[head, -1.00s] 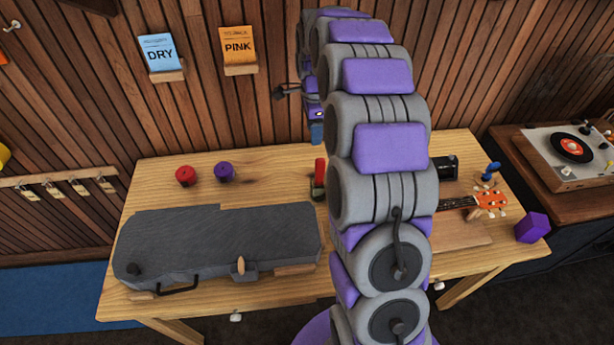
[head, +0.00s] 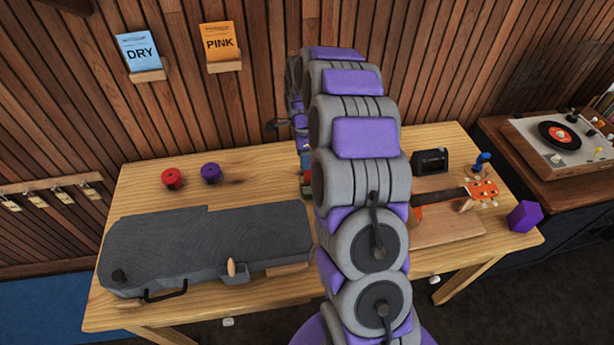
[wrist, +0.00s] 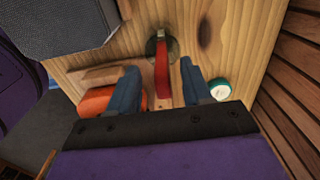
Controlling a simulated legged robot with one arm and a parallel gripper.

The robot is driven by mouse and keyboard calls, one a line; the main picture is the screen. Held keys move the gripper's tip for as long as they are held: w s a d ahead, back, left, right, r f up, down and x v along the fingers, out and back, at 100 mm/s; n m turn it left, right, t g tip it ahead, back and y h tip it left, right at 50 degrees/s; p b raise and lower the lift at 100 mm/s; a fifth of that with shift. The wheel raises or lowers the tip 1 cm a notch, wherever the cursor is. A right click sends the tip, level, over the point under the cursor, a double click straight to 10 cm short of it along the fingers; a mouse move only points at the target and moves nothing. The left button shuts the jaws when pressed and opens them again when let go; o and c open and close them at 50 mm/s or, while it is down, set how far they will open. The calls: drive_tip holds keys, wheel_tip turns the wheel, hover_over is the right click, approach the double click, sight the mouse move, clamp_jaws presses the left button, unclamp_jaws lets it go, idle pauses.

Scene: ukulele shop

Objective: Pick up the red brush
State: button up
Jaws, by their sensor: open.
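The red brush (wrist: 161,75) shows in the wrist view as an upright red piece beside a round dark base, between my fingers in the picture. My gripper (wrist: 160,88) is open, its two blue fingers apart to the left and right of the red piece. I cannot tell how far above it they are, and no contact is visible. In the head view my arm hides most of the brush, and the gripper is mostly hidden behind the arm near the table's far edge.
The wooden table (head: 265,175) holds a grey instrument case (head: 205,240) and red (head: 172,178) and purple (head: 211,173) round items. A ukulele neck (head: 440,197) lies right. In the wrist view an orange object (wrist: 97,100) and a teal-rimmed round item (wrist: 220,89) flank the fingers.

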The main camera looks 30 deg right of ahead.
sight(309, 176)
drive_tip(key=f, duration=0.1)
drive_tip(key=d+f+b, duration=0.1)
drive_tip(key=f, duration=0.2)
drive_tip(key=shift+d+f, duration=0.25)
drive_tip(key=shift+d, duration=0.1)
drive_tip(key=shift+a+f, duration=0.1)
drive_tip(key=shift+f, duration=0.15)
drive_tip(key=shift+a, duration=0.3)
drive_tip(key=shift+c, duration=0.3)
drive_tip(key=shift+d, duration=0.3)
drive_tip(key=c, duration=0.7)
drive_tip(key=shift+a, duration=0.1)
clamp_jaws()
